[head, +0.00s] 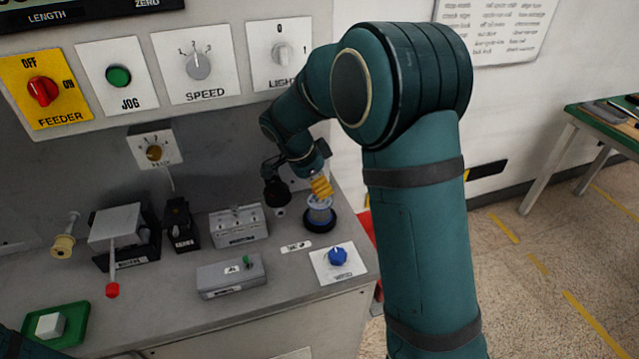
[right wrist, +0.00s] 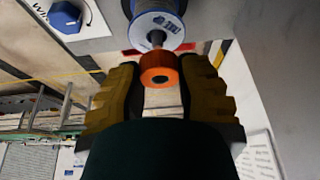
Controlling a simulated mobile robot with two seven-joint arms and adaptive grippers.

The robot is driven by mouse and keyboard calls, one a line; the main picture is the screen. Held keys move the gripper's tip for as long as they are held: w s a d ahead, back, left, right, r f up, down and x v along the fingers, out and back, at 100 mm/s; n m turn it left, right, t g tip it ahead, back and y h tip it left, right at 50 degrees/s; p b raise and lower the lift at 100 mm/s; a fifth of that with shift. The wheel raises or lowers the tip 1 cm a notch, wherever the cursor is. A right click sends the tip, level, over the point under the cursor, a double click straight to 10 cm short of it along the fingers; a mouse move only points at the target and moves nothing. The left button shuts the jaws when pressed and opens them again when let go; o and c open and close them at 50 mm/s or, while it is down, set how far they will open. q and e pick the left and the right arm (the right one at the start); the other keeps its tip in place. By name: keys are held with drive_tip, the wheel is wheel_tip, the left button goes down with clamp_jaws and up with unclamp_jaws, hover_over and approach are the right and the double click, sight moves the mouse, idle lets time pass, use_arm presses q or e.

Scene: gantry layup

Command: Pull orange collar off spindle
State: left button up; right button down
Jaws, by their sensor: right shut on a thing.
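The orange collar (right wrist: 160,69) is between the two yellow fingers of my right gripper (right wrist: 159,88) in the right wrist view. The gripper is shut on it. I cannot tell whether the collar is still around the spindle's end. My left gripper is not in view.
The bench holds a blue knob (head: 337,256), a grey box with a green button (head: 231,275), a switch box (head: 238,226), a red-tipped lever (head: 112,290) and a green tray (head: 75,316). The control panel (head: 225,85) overhangs behind. Open floor lies to the right.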

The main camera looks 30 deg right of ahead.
drive_tip(key=shift+r+p, duration=0.95)
drive_tip(key=shift+r, duration=0.7)
